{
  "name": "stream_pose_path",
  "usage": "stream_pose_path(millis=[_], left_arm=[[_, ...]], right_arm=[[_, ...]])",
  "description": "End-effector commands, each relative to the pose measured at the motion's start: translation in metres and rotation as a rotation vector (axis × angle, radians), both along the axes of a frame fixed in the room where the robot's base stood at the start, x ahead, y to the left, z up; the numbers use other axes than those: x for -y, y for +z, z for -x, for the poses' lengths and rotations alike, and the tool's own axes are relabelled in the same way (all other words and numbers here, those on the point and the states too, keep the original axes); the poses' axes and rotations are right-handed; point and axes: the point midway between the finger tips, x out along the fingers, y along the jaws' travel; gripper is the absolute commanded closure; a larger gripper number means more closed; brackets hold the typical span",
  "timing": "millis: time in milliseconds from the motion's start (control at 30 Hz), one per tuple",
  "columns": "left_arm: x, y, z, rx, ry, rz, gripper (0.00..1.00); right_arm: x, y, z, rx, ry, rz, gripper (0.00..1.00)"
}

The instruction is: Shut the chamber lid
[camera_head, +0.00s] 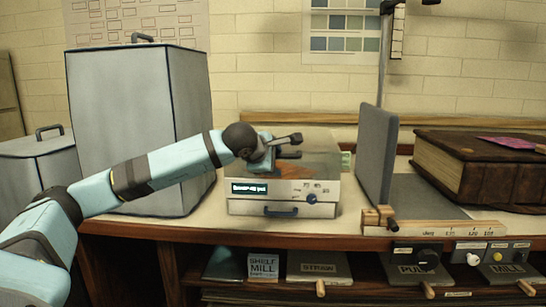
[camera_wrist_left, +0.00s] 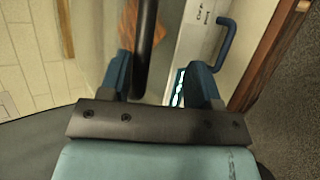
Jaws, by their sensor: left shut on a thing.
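The chamber (camera_head: 238,206) is a pale box on the worktop. It has a small lit display, a dark knob and a blue handle on its front. Its see-through lid (camera_head: 322,160) covers the top, and something orange-brown shows beneath it. The lid looks low over the box, but I cannot tell if it is fully seated. My left gripper (camera_head: 289,147) is over the lid, its fingers pointing right. In the left wrist view a dark bar (camera_wrist_left: 149,40), which looks like the lid's handle, lies between the fingers (camera_wrist_left: 160,82), close to the left one. My right gripper is out of view.
A tall grey lidded bin (camera_head: 135,125) stands left of the chamber, a smaller one (camera_head: 40,165) beyond it. An upright grey panel (camera_head: 376,155) and a thick brown book (camera_head: 480,165) stand right. Below the worktop edge (camera_head: 150,232) is a shelf with labelled plates.

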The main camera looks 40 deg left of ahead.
Motion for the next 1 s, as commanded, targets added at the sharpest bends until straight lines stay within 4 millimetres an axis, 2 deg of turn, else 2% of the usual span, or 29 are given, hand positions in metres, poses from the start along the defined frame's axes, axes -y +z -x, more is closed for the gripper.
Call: stream_pose_path(millis=[33, 367, 467, 800, 1000], left_arm=[[0.001, -0.010, 0.000, -0.019, 0.001, 0.004, 0.58], [0.001, -0.002, 0.007, -0.018, 0.002, 0.001, 0.58], [0.004, 0.007, 0.020, -0.016, 0.003, -0.001, 0.56], [0.019, 0.053, 0.084, -0.005, 0.003, -0.006, 0.58], [0.025, 0.070, 0.109, -0.001, 0.003, -0.004, 0.58]], right_arm=[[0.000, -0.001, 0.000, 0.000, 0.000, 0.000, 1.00], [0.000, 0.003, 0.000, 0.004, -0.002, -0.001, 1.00], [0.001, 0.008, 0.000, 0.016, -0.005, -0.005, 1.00], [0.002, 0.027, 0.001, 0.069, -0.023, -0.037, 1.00], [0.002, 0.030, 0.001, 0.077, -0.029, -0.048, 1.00]])
